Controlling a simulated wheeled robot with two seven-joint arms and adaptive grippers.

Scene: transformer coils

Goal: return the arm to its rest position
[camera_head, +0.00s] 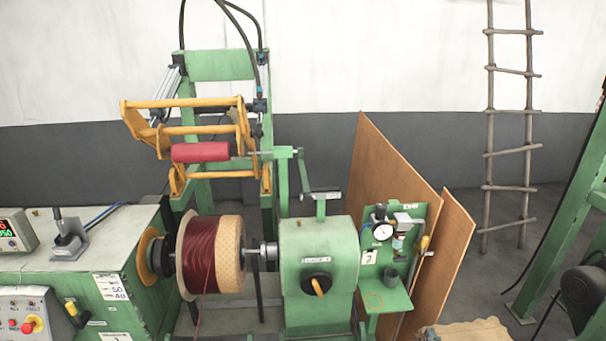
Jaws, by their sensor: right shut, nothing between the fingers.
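I can make out neither of my grippers in the head view, and no arm of mine shows clearly. The winding machine fills the middle of the view. A spool of dark red wire (200,255) with tan flanges sits on its horizontal shaft. The green headstock (318,262) with a black and orange knob stands to the right of the spool. A yellow frame (185,103) with a red roller (200,152) hangs above the spool.
A control cabinet (60,270) with buttons and a red digital display stands at left. A green gauge panel (395,250) and leaning brown boards (400,170) are at right. A wooden ladder (510,140) leans on the wall. A dark motor (585,295) sits at the right edge.

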